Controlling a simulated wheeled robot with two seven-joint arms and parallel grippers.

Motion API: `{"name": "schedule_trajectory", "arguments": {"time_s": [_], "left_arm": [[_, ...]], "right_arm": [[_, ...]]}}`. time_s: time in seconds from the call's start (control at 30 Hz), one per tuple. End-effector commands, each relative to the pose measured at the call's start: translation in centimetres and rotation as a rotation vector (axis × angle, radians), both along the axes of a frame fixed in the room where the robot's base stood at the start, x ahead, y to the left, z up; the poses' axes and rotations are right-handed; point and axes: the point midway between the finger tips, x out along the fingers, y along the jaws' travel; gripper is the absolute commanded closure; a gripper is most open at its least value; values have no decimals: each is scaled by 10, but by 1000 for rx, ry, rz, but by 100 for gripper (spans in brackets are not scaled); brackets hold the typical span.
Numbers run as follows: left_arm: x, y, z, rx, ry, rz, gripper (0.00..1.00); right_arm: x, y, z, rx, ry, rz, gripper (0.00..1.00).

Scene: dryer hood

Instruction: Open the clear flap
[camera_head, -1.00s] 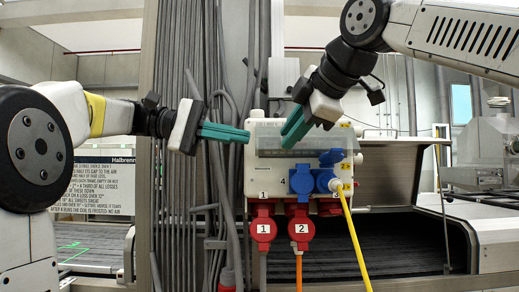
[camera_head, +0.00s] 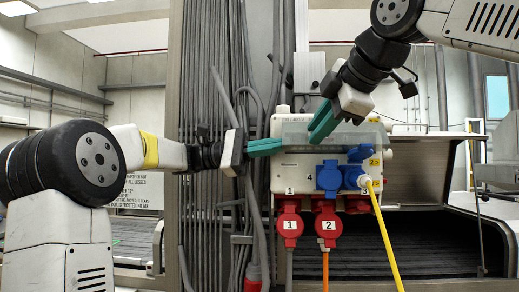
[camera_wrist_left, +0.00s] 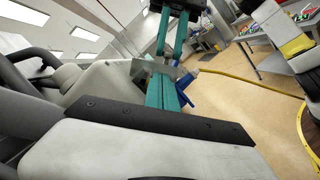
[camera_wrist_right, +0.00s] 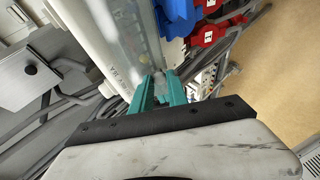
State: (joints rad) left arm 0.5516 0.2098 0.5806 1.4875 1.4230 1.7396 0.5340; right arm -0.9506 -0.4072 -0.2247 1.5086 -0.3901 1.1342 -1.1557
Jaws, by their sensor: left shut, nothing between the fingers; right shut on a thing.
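The clear flap (camera_head: 350,133) is a transparent cover on the upper front of a pale socket box (camera_head: 291,172). In the right wrist view the flap (camera_wrist_right: 138,38) runs up from the fingers. My right gripper (camera_head: 314,138) comes from above and is shut on the flap near its left part; the exact grip is partly hidden. My left gripper (camera_head: 281,147) is shut and empty, its teal tips at the box's upper left edge, close to the flap. I cannot tell whether they touch it. In the left wrist view both grippers' teal fingers are close together.
Blue plugs (camera_head: 328,177) and red plugs (camera_head: 289,222) stick out below the flap, with a yellow cable (camera_head: 385,238) hanging down. Grey conduits (camera_head: 207,225) run vertically left of the box. A dark open machine bay (camera_head: 410,245) lies behind at the right.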

Motion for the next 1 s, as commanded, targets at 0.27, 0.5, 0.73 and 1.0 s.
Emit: {"name": "schedule_trajectory", "arguments": {"time_s": [0.27,0.5,0.73,1.0], "left_arm": [[-4,-20,3,0,0,1,100],[-4,-21,3,0,0,1,100],[-13,-21,9,2,51,0,100],[-16,-22,12,-3,55,-8,100]], "right_arm": [[1,-2,1,1,-2,-4,100],[1,-2,1,1,-3,-4,100],[1,-2,1,0,-3,-5,100],[2,-3,-2,-4,3,-8,77]]}}
